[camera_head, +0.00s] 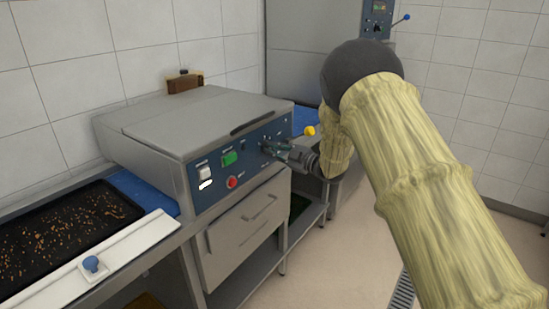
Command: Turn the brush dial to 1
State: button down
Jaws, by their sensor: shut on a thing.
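The machine (190,120) has a grey lid and a dark blue front panel. My gripper (268,149) reaches in from the right and is shut at the right part of that panel. It appears to be shut on the brush dial there. The fingers cover the dial, so its pointer and number marks cannot be read.
The panel also bears a green switch (230,158), a red button (232,182) and a white switch (204,172). A yellow ball knob (309,130) is close to my gripper. A black tray (70,228) and a white board with a blue knob (91,264) lie at left.

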jog(key=shift+n+b, duration=0.35)
jog(key=shift+n, duration=0.15)
jog(key=c, duration=1.5)
grip_release()
jog(key=shift+o, duration=0.2)
jog(key=v, duration=1.2)
